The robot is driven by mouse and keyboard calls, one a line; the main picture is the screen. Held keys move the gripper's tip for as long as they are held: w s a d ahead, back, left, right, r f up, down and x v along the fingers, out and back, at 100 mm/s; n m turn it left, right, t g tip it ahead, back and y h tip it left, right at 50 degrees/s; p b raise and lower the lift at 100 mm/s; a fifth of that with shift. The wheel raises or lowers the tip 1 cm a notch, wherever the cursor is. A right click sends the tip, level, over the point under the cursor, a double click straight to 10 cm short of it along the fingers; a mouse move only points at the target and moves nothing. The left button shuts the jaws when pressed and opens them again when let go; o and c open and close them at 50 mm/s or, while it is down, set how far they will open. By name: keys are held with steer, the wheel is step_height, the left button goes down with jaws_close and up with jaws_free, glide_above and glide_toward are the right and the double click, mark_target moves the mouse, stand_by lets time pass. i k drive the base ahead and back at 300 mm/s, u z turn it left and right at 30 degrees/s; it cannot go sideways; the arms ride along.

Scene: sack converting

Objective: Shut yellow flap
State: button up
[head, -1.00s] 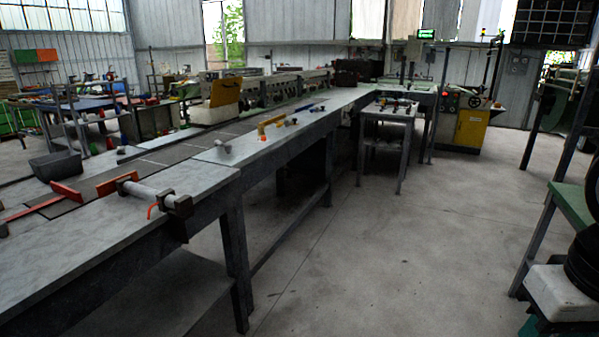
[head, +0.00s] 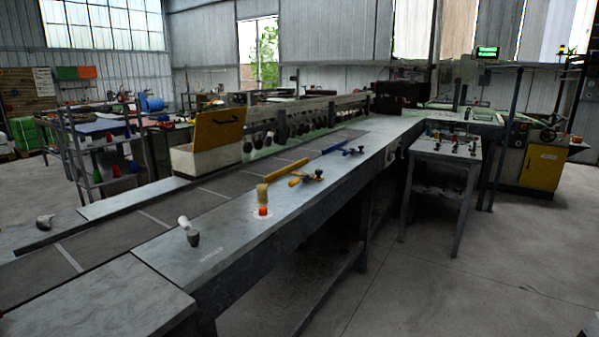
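A yellow flap (head: 218,131) with a dark handle mark stands raised and tilted on a white box (head: 205,160). The box stands along the far side of the long grey bench, and its top is open towards me. The flap is apart from the near rim of the box. What is inside the box is hidden. A yellow panel (head: 543,167) also shows on the cabinet at the far right; it looks flat against the front. My gripper is not in view.
The long bench (head: 240,225) crosses the view. A beige-and-orange object (head: 263,200), yellow pieces (head: 305,177), blue pieces (head: 352,151) and a small white-and-dark tool (head: 188,230) lie along it. A side table (head: 440,150) stands right. The floor right of the bench is clear.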

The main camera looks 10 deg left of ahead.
mark_target(222, 127)
steer(key=i, duration=0.9)
steer(key=u, duration=0.8)
steer(key=k, duration=0.6)
steer(key=z, duration=1.05)
steer(key=i, duration=0.7)
steer(key=u, duration=0.1)
steer(key=i, duration=0.6)
steer(key=u, duration=0.85)
steer(key=i, duration=0.4)
steer(key=u, duration=0.45)
